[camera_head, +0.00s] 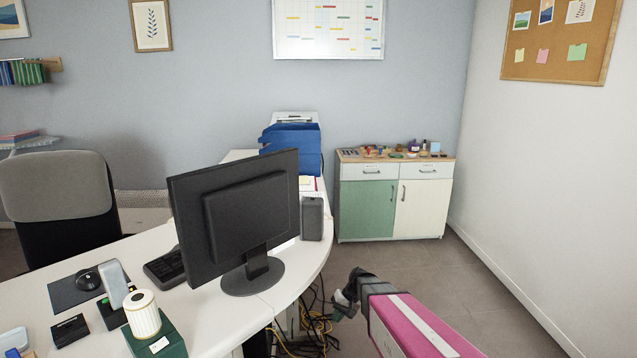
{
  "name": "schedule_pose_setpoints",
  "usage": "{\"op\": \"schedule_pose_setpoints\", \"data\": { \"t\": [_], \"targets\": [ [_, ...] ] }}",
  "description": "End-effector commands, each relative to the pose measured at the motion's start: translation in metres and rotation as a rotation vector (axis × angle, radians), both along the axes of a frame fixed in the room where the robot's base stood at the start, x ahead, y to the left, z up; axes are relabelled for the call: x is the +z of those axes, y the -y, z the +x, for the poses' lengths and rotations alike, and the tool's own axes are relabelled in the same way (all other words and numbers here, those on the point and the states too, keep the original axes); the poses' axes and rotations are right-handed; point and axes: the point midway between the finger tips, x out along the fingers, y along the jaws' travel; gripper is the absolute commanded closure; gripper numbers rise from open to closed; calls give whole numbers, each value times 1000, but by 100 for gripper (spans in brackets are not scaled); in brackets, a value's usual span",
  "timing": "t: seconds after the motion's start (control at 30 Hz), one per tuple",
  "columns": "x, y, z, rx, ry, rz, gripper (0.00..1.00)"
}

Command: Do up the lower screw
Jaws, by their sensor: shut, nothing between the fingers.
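I cannot make out any screw in the head view. My gripper (342,304) shows small and dark at the end of my pink arm, at the lower middle right. It is shut and empty, over the floor just right of the white desk's curved edge. Its fingertips are small and partly blurred against the cables behind them.
A white desk (215,310) carries a black monitor (235,215), a grey speaker (312,219) and a white cylinder on a green box (155,340). Loose cables (318,325) lie beside the desk. A green-and-white cabinet (367,208) stands behind. Floor (440,265) before it is clear.

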Motion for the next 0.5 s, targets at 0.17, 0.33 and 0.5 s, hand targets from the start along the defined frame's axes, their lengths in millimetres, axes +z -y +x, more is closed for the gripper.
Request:
{"op": "schedule_pose_setpoints", "data": {
  "t": [0.17, 0.33, 0.5],
  "targets": [
    [23, 20, -20, -18, 22, -87, 100],
    [38, 35, -32, -38, 37, -151, 100],
    [50, 47, -42, -64, 52, -202, 100]
  ]
}}
